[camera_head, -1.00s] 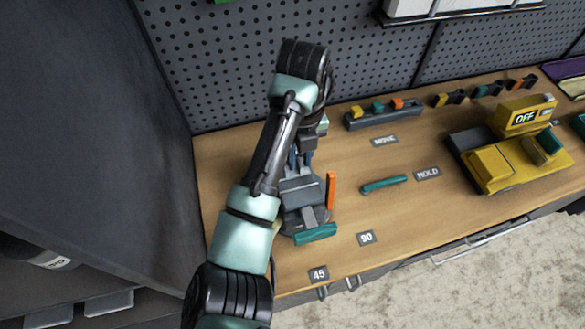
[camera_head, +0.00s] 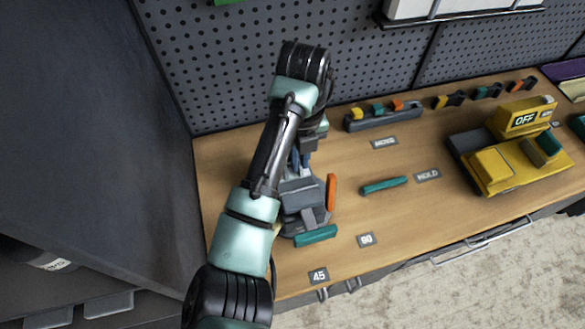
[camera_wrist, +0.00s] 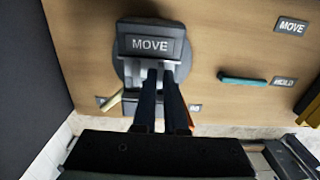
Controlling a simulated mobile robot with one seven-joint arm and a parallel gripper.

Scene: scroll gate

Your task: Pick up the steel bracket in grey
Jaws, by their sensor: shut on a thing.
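My gripper (camera_wrist: 160,74) points down in the wrist view, its two dark fingers close together on a grey metal piece, which I take for the steel bracket (camera_wrist: 133,68). The piece sits on a round dark base, below a grey block marked MOVE (camera_wrist: 150,43). In the head view my gripper (camera_head: 303,163) is partly hidden behind my arm, at the grey fixture (camera_head: 305,190) on the bench. The fixture has an orange bar (camera_head: 331,192) at its right and a teal bar (camera_head: 316,236) at its front. The exact grip is hard to see.
A teal handle (camera_head: 384,185) lies beside the HOLD label (camera_head: 427,175). A yellow machine marked OFF (camera_head: 505,150) stands to the right. A grey rack (camera_head: 383,117) is near the pegboard. The middle of the wooden bench is mostly clear.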

